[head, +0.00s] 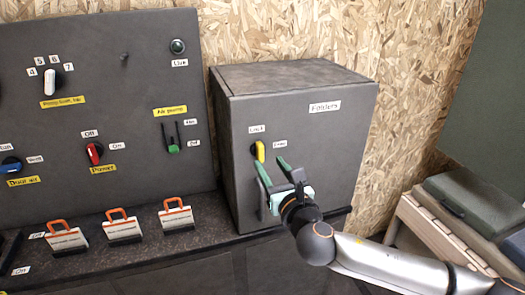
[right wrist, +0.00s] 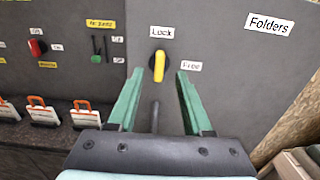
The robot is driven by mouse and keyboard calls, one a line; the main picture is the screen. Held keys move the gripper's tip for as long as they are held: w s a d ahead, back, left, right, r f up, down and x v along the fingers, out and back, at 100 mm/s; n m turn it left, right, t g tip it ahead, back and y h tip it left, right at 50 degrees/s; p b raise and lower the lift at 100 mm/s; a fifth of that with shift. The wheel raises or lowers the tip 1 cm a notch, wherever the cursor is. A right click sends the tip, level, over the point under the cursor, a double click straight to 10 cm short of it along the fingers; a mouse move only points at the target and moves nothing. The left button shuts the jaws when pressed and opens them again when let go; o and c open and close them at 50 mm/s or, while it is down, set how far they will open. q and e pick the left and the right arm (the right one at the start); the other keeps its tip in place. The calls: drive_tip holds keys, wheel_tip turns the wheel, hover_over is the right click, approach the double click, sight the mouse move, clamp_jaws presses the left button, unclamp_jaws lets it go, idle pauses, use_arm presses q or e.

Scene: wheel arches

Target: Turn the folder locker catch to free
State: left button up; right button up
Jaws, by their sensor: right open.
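The folder locker (head: 300,100) is a dark grey box with a "Folders" label on its front. Its catch (head: 260,151) is a yellow bar on a black round base. The bar stands about upright, in line with the "Lock" label (right wrist: 161,31) above it; the "Free" label (right wrist: 191,66) is to its right. My right gripper (head: 272,165) is open, its green fingers pointing at the locker front just below the catch. In the right wrist view the catch (right wrist: 159,68) shows between the fingertips, apparently untouched. My left gripper is not in view.
A dark upright handle (right wrist: 155,116) sits on the locker front below the catch. A control panel (head: 100,60) with knobs and switches stands at left. Several orange-handled clips (head: 122,228) stand on the shelf before it. Boxes (head: 470,210) lie at right.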

sight(262, 151)
drive_tip(key=shift+x, duration=3.45)
clamp_jaws()
